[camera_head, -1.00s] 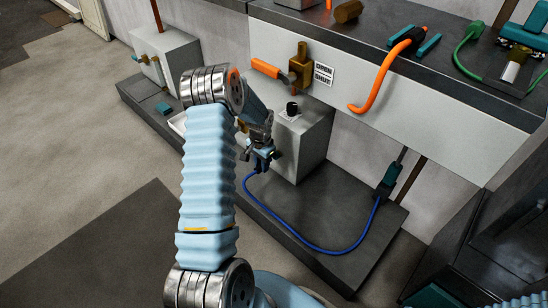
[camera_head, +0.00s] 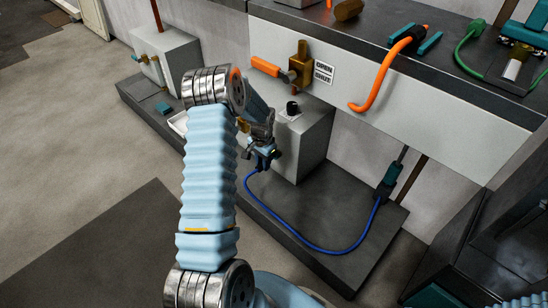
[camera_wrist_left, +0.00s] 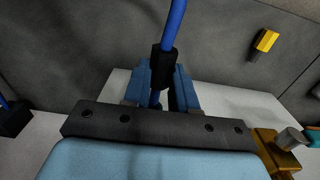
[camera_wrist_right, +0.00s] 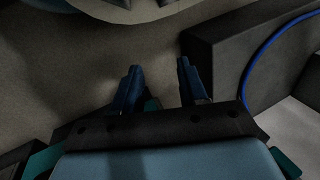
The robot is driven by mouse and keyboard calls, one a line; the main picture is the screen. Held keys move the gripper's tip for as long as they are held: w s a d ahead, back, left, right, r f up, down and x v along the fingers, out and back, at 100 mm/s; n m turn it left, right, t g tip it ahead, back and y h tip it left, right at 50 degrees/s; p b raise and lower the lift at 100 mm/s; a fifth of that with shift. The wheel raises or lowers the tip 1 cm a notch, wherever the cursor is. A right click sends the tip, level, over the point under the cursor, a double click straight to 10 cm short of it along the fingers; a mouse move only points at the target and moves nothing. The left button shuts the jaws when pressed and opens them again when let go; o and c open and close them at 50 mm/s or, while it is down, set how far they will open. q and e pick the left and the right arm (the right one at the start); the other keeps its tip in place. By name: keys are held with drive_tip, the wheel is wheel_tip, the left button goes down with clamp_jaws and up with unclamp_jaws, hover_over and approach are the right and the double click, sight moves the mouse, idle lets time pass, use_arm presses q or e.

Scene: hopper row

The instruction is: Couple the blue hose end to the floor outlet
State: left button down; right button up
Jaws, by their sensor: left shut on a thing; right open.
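The blue hose (camera_head: 305,245) runs in a loop from my left gripper (camera_head: 264,158) to a teal fitting (camera_head: 388,180) by the wall. My left gripper is shut on the blue hose end, whose black collar (camera_wrist_left: 163,66) sits between the blue fingers in the left wrist view. My right gripper (camera_wrist_right: 158,85) is open and empty above the floor in the right wrist view.
A dark plinth (camera_head: 350,262) carries the grey box. Above it are an orange-handled valve (camera_head: 266,67) with an OPEN/SHUT sign (camera_head: 323,73), a hanging orange hose (camera_head: 372,93) and a green hose (camera_head: 462,52). Another box (camera_head: 168,58) stands at the left. Floor at left is clear.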

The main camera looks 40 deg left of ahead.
use_arm(q)
drive_tip(key=shift+w+d+b, duration=0.1)
drive_tip(key=shift+w+b, duration=0.2)
drive_tip(key=shift+w, duration=0.8)
drive_tip(key=c, duration=0.8)
unclamp_jaws()
drive_tip(key=shift+r, duration=0.1)
wheel_tip(320, 180, up, 3)
drive_tip(key=shift+w+r+p, duration=0.1)
drive_tip(key=shift+p, duration=0.2)
drive_tip(key=s+d+r, duration=0.3)
drive_tip(key=s+d+r+p, duration=0.1)
drive_tip(key=s+d+r, duration=0.2)
drive_tip(key=s, duration=0.1)
drive_tip(key=s+d+r, duration=0.3)
drive_tip(key=shift+s+d+r, duration=0.2)
drive_tip(key=shift+s+r, duration=0.05)
